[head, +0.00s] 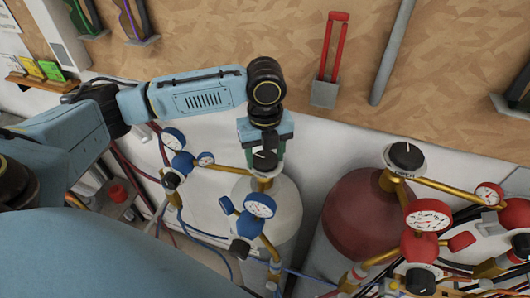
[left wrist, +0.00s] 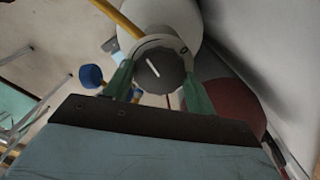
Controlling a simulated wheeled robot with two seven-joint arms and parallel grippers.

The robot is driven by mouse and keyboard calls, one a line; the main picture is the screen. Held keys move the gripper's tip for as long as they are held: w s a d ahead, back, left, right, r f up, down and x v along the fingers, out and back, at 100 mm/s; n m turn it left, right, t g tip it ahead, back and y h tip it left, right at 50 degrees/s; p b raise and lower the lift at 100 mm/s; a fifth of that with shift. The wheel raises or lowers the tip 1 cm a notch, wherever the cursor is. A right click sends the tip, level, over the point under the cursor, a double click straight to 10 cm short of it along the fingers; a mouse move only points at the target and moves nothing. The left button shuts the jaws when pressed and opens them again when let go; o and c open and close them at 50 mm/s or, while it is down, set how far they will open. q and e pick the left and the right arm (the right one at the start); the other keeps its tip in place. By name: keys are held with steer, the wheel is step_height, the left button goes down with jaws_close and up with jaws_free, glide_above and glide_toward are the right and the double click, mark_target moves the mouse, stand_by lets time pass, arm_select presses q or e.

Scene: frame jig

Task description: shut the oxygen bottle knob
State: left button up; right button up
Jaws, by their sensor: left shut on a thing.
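The oxygen bottle (head: 282,205) is the pale bottle in the middle of the head view, with blue gauges and regulators beside it. Its dark round knob (head: 264,160) with a white pointer line sits on top. My left gripper (head: 266,152) points down over the knob and is shut on it. In the left wrist view the knob (left wrist: 160,70) lies between the two green fingers, its white line running diagonally. A pale collar with lettering shows partly around the knob. My right gripper is not in view.
A dark red bottle (head: 352,215) with a black knob (head: 406,156) marked OPEN and red gauges (head: 428,216) stands to the right. Blue gauges (head: 260,205) and brass pipes crowd the oxygen bottle.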

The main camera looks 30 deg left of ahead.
mark_target(265, 158)
arm_select(q)
steer(key=m, duration=0.4)
steer(key=shift+w+r+m, duration=0.1)
steer(key=shift+m, duration=0.3)
steer(key=m, duration=0.3)
steer(key=shift+m, duration=0.3)
steer(key=m, duration=0.4)
steer(key=shift+m, duration=1.8)
steer(key=o, duration=1)
step_height(265, 158, up, 13)
steer(key=shift+r+b, duration=0.15)
steer(key=shift+b, duration=0.55)
